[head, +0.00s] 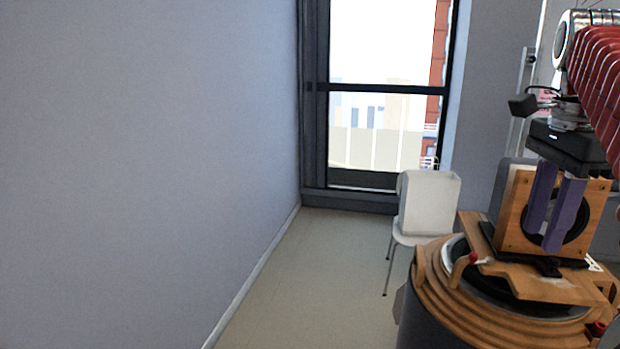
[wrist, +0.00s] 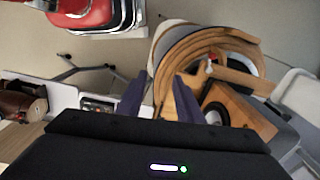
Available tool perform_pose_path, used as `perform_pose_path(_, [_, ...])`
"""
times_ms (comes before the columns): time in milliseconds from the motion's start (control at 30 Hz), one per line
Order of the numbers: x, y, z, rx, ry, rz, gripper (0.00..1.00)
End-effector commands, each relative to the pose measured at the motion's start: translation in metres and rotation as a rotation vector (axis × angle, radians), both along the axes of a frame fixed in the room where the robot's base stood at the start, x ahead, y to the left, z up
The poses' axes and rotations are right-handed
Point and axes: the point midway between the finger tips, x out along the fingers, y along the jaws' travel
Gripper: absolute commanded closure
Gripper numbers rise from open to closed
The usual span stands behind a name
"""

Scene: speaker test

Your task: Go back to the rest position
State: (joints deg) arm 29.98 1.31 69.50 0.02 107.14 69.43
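My gripper (head: 546,238) hangs at the right of the head view, its two purple fingers pointing down and overlapping the wooden speaker box (head: 515,210) from this angle. In the wrist view the fingers (wrist: 161,76) stand apart, with nothing between them. The speaker box, with a dark round opening, shows right of the fingers in the wrist view (wrist: 243,112). I cannot tell from the head view how far the fingers are from the box.
The box stands on a round stand with stacked wooden rings (head: 430,262). Behind it are a white chair (head: 428,205) and a window (head: 375,120). Red stacked seats (head: 597,75) are at upper right. A bare wall (head: 140,170) fills the left; the floor (head: 310,285) between is clear.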

Motion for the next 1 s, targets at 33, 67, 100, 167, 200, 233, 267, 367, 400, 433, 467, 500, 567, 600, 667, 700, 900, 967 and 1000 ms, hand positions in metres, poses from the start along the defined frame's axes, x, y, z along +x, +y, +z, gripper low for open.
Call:
perform_pose_path(33, [0.003, -0.001, 0.000, -0.007, -0.010, 0.023, 0.67])
perform_pose_path(67, [0.005, -0.002, -0.001, -0.011, -0.016, 0.040, 0.67])
perform_pose_path(100, [0.007, -0.003, -0.002, -0.016, -0.022, 0.061, 0.67])
perform_pose_path(167, [0.011, -0.005, -0.006, -0.023, -0.030, 0.095, 0.67])
perform_pose_path(200, [0.014, -0.006, -0.009, -0.028, -0.034, 0.119, 0.67])
perform_pose_path(233, [0.015, -0.008, -0.012, -0.031, -0.037, 0.138, 0.67])
perform_pose_path(267, [0.018, -0.009, -0.016, -0.034, -0.039, 0.157, 0.67])
perform_pose_path(367, [0.024, -0.012, -0.028, -0.045, -0.047, 0.229, 0.67])
perform_pose_path(400, [0.026, -0.013, -0.034, -0.051, -0.052, 0.263, 0.67])
perform_pose_path(433, [0.027, -0.014, -0.039, -0.057, -0.056, 0.290, 0.67])
perform_pose_path(467, [0.028, -0.014, -0.044, -0.062, -0.059, 0.319, 0.67])
perform_pose_path(500, [0.030, -0.013, -0.051, -0.072, -0.065, 0.366, 0.67])
perform_pose_path(567, [0.032, -0.010, -0.062, -0.089, -0.077, 0.443, 0.67])
perform_pose_path(600, [0.032, -0.007, -0.070, -0.100, -0.084, 0.496, 0.67])
perform_pose_path(667, [0.033, 0.000, -0.082, -0.119, -0.095, 0.578, 0.67])
perform_pose_path(700, [0.033, 0.005, -0.089, -0.132, -0.101, 0.631, 0.67])
perform_pose_path(900, [0.027, 0.036, -0.125, -0.198, -0.134, 0.887, 0.67])
perform_pose_path(967, [0.023, 0.047, -0.135, -0.218, -0.142, 0.958, 0.67])
perform_pose_path(1000, [0.021, 0.054, -0.142, -0.232, -0.149, 1.007, 0.67])
